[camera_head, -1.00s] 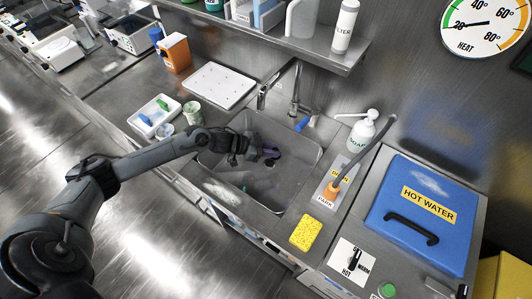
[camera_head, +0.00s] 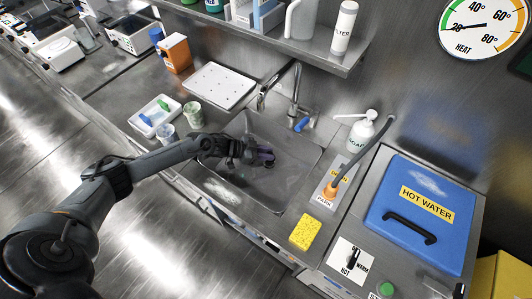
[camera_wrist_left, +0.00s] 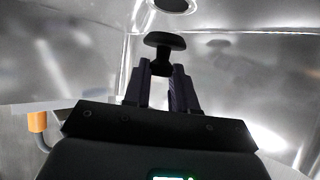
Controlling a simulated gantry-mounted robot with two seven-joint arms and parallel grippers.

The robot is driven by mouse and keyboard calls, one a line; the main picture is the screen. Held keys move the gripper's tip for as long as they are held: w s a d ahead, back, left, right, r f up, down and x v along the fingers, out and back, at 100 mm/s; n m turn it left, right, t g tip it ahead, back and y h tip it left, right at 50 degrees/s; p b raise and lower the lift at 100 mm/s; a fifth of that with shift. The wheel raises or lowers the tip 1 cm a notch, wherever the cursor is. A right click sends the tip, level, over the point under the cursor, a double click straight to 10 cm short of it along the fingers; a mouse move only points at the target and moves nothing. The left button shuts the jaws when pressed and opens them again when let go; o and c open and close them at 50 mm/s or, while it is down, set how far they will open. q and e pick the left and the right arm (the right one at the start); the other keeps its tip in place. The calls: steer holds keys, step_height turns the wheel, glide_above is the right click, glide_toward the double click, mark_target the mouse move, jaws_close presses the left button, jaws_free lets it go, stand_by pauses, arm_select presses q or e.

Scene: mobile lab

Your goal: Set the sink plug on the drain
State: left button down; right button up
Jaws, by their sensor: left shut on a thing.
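My left gripper (camera_head: 266,155) reaches over the steel sink basin (camera_head: 290,190) in the head view. In the left wrist view, my left gripper (camera_wrist_left: 160,78) is shut on the black sink plug (camera_wrist_left: 164,41), a mushroom-shaped piece held between the fingertips. The dark round drain (camera_wrist_left: 175,4) shows at the top edge of the left wrist view, beyond the plug and apart from it in the picture. The gap in height between plug and drain cannot be told. In the head view the gripper largely hides the plug and drain. My right gripper is not in view.
A faucet (camera_head: 294,90) stands behind the basin. A soap bottle (camera_head: 361,132), a parked hose handle (camera_head: 332,188) and a yellow sponge (camera_head: 305,232) are to the right. A white tray (camera_head: 146,125) and two cups are left. The basin looks otherwise clear.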

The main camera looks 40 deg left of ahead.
arm_select(q)
steer(key=shift+f, duration=0.1)
steer(key=shift+f+b, duration=0.5)
steer(key=shift+f, duration=0.05)
steer(key=c, duration=0.9)
jaws_free()
steer(key=shift+r+p, duration=0.45)
steer(key=shift+r, duration=0.05)
steer(key=p+v, duration=0.6)
steer(key=v, duration=0.1)
steer(key=shift+s+a+r, duration=0.2)
steer(key=shift+a, duration=0.05)
